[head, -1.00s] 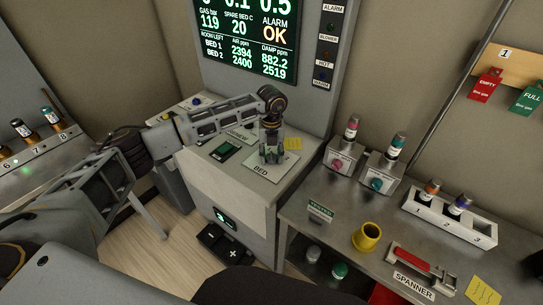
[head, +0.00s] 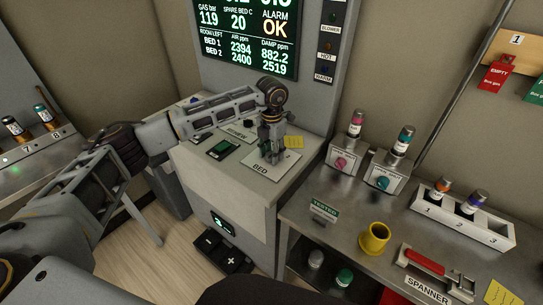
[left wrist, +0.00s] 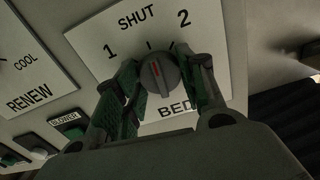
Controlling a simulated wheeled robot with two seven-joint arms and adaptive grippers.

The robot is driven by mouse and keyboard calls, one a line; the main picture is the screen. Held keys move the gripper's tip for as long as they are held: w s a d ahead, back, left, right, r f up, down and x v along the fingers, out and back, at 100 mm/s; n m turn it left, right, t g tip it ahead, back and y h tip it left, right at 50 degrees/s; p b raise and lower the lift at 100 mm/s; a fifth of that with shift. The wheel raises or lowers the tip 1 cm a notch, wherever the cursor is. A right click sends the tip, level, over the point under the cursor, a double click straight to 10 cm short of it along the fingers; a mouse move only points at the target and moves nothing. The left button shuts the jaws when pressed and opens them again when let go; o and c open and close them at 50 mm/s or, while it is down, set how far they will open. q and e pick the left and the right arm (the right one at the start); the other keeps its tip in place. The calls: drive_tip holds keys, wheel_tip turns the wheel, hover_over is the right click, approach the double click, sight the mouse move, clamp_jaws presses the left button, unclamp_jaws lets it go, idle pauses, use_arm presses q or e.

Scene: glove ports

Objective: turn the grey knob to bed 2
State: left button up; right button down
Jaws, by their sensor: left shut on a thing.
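The grey knob (left wrist: 161,73) sits on a white BED plate (left wrist: 95,50) printed with 1, SHUT and 2. Its red mark points up and left in the left wrist view, roughly toward SHUT. My left gripper (left wrist: 167,78) is shut on the knob, with one green-padded finger on each side. In the head view the left gripper (head: 271,155) points down onto the BED plate (head: 268,172) on the grey console, and its fingers hide the knob. My right gripper is in neither view.
A RENEW plate (left wrist: 30,85) and a BLOWER switch (left wrist: 70,127) lie beside the BED plate. A screen (head: 245,38) stands behind the console. On the right, a metal bench (head: 335,235) carries valve boxes, a yellow cup (head: 374,238) and a spanner (head: 435,268).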

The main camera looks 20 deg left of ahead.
use_arm(q)
drive_tip(key=m+b, duration=0.1)
drive_tip(key=m, duration=0.2)
drive_tip(key=shift+b, duration=0.3)
drive_tip(key=shift+m+b, duration=0.55)
drive_tip(key=shift+m, duration=0.65)
drive_tip(key=shift+m+b, duration=0.35)
drive_tip(key=shift+m, duration=0.85)
drive_tip(key=shift+r, duration=0.1)
drive_tip(key=o, duration=1.1)
drive_tip(key=shift+c, duration=0.2)
drive_tip(key=shift+r, duration=0.9)
wheel_tip(320, 180, up, 10)
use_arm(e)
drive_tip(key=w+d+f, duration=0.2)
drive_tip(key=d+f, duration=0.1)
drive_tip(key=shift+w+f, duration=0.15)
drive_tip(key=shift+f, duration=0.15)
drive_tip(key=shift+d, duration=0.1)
